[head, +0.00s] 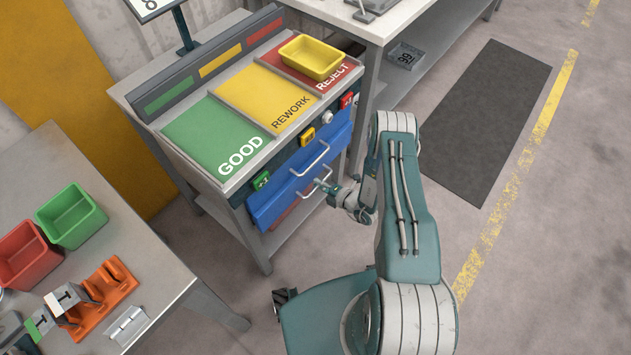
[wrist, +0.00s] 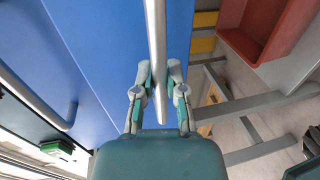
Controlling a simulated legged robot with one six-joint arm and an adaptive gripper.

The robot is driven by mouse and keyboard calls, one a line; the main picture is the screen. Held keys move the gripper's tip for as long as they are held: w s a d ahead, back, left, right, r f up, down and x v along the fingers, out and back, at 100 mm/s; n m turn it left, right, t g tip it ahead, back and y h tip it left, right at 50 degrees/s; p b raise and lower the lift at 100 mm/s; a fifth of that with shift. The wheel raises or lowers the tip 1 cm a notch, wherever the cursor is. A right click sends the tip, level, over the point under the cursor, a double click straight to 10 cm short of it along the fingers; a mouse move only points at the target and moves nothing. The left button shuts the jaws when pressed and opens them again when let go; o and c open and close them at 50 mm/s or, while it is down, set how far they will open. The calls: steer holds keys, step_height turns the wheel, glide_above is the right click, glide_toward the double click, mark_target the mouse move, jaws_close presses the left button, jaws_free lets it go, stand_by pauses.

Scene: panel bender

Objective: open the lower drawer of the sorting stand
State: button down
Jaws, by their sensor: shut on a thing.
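The grey sorting stand (head: 229,187) has two blue drawer fronts under its GOOD, REWORK and REJECT top. The upper drawer's bar handle (head: 311,160) is free. It also shows at the left in the wrist view (wrist: 63,122). The lower drawer front (head: 268,208) is blue too and partly hidden by the handles and my arm. My gripper (head: 329,186) is at the lower drawer's metal handle (wrist: 156,50). In the wrist view my gripper's fingers (wrist: 157,95) are on either side of that bar, shut on it near its end. I cannot tell how far the lower drawer is out.
A yellow bin (head: 311,58) stands on the REJECT area. A bench (head: 150,275) with green and red bins is at the left. A second table is behind, with a grey box (head: 405,55) under it. The floor with a dark mat (head: 487,120) at the right is clear.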

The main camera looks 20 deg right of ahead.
steer(key=f+v, duration=0.2)
steer(key=v, duration=1.1)
steer(key=s+f+v, duration=0.1)
steer(key=f+v, duration=0.2)
steer(key=v, duration=1)
steer(key=shift+s+d+f, duration=0.2)
steer(key=shift+d+f, duration=0.15)
steer(key=shift+d, duration=0.05)
steer(key=c, duration=0.7)
jaws_free()
steer(key=v, duration=1.2)
steer(key=shift+d, duration=0.1)
steer(key=shift+w, duration=0.1)
